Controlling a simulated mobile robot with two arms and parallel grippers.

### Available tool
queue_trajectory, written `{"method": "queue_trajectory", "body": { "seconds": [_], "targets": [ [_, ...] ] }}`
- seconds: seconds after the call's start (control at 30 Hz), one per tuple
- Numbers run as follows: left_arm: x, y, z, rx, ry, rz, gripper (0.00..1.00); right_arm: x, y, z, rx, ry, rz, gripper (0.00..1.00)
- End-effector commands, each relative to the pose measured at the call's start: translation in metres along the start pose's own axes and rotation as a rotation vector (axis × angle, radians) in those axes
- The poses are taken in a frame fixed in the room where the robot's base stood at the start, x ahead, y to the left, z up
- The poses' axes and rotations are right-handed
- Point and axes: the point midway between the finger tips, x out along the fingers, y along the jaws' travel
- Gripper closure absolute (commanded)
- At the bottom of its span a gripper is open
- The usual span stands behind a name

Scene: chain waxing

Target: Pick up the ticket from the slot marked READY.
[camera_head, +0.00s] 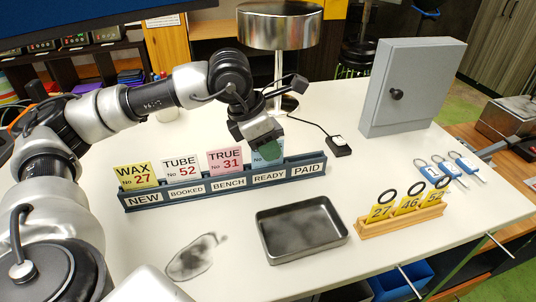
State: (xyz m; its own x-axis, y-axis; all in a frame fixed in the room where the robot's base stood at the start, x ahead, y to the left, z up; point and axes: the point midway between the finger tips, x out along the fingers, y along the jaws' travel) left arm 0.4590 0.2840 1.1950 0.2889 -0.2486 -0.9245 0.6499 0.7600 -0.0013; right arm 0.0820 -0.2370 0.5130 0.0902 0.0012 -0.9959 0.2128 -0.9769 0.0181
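A long blue-grey rack (228,188) stands on the white table, its slots marked NEW, BOOKED, BENCH, READY and PAID. A light-blue ticket (268,159) stands in the READY slot, its upper part hidden by my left gripper (266,146). That gripper points down right at the ticket's top; whether its fingers are open or shut on it is not clear. A yellow WAX 27 ticket (136,176), a white TUBE 52 ticket (181,166) and a pink TRUE 31 ticket (226,160) stand in NEW, BOOKED and BENCH. The PAID slot is empty. My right gripper is out of view.
A dark metal tray (345,238) lies in front of the rack. A wooden holder (402,222) with yellow numbered tags stands to its right. A lamp (278,27) stands behind the rack. A grey cabinet (408,88) and blue key tags (432,172) are at the right.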

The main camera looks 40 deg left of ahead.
Motion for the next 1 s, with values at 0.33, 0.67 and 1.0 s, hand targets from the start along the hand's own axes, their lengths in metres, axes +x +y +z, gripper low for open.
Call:
{"method": "queue_trajectory", "body": {
  "seconds": [0.33,0.67,1.0],
  "targets": [
    [0.020,0.000,0.000,-0.001,-0.001,0.000,0.66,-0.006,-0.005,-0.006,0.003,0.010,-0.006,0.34],
    [0.019,0.000,0.000,-0.001,-0.001,0.000,1.00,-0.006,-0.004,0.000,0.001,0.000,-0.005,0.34],
    [0.019,0.000,0.000,-0.001,-0.002,0.001,1.00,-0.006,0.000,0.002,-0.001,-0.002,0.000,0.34]
  ]
}}
